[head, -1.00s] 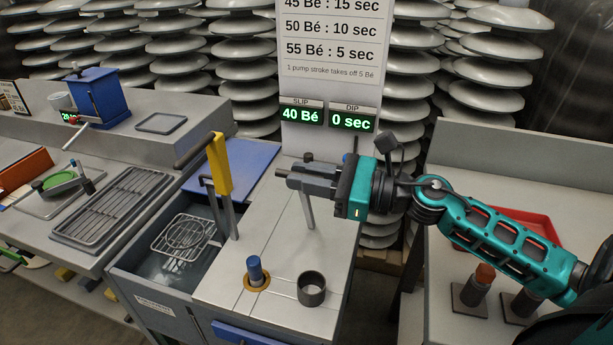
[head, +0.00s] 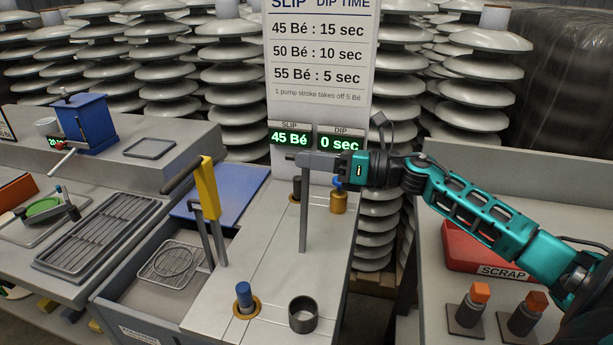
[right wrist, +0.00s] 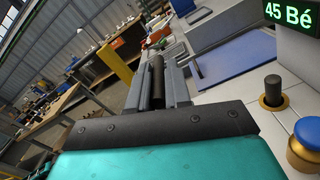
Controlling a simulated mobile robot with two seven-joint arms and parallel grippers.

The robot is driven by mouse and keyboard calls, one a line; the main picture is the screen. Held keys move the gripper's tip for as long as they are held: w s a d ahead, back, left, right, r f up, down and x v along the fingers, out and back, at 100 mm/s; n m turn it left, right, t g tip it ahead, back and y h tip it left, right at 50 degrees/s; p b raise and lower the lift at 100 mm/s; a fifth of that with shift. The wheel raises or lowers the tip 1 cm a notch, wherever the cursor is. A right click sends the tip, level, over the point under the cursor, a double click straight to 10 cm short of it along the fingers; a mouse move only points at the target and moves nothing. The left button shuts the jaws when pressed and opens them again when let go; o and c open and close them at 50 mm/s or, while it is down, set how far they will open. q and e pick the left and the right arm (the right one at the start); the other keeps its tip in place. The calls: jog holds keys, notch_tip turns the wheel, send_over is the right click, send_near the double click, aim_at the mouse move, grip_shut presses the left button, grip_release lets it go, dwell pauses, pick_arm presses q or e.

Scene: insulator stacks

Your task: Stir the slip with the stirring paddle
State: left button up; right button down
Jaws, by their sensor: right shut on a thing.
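My right gripper (head: 290,158) is shut on the stirring paddle, whose grey shaft (head: 304,205) hangs upright below it over the pale deck. Whether its lower end touches the deck, I cannot tell. In the right wrist view a dark round handle (right wrist: 157,68) lies between the fingers. The open grey basin (head: 140,289) left of the deck holds a wire basket (head: 172,262); I cannot make out slip in it. The slip display (head: 289,137) reads 45 Bé and the dip display (head: 340,143) reads 0 sec. My left gripper is not in view.
A yellow lever (head: 208,188) with a dark handle stands between basin and paddle. A blue-topped peg (head: 244,292), a dark ring (head: 303,315), a dark peg (head: 297,186) and a brass jar (head: 339,203) stand on the deck. A red scrap tray (head: 470,250) is right.

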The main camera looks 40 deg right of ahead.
jog(key=shift+w+d+f+m+b, duration=0.3)
jog(key=shift+w+d+m+b, duration=0.05)
jog(key=shift+w+d+m, duration=0.35)
jog(key=shift+w+d+f+m+b, duration=0.3)
jog(key=shift+w+d+m, duration=0.35)
jog(key=shift+d, duration=0.15)
jog(key=c, duration=1.2)
grip_release()
jog(key=shift+w, duration=0.1)
jog(key=shift+o, duration=0.4)
jog(key=v, duration=1.3)
jog(key=shift+w, duration=0.1)
